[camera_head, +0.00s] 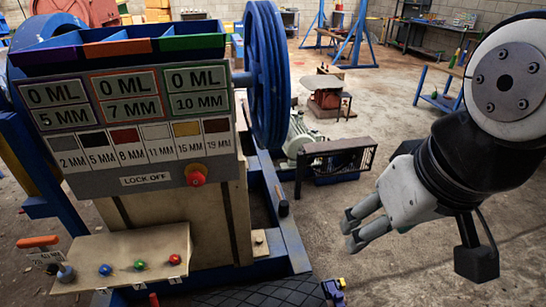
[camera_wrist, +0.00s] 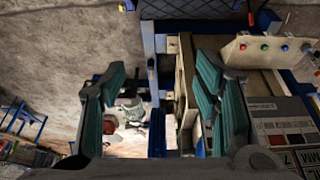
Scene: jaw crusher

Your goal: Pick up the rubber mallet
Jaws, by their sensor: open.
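I cannot make out a rubber mallet for certain in either view. My gripper (camera_head: 352,231) is open and empty, in mid-air to the right of the jaw crusher. In the wrist view my gripper (camera_wrist: 160,112) shows its two teal-padded fingers wide apart, with nothing between the pads. A small yellow and dark blue object (camera_head: 335,289) shows at the bottom edge of the head view; it is too small to tell what it is.
The jaw crusher's labelled panel (camera_head: 150,120) and blue flywheel (camera_head: 268,75) fill the left. A button box (camera_head: 125,262) juts out in front. A green motor (camera_head: 300,138) and dark guard (camera_head: 338,160) stand behind. Concrete floor (camera_head: 400,275) is clear at lower right.

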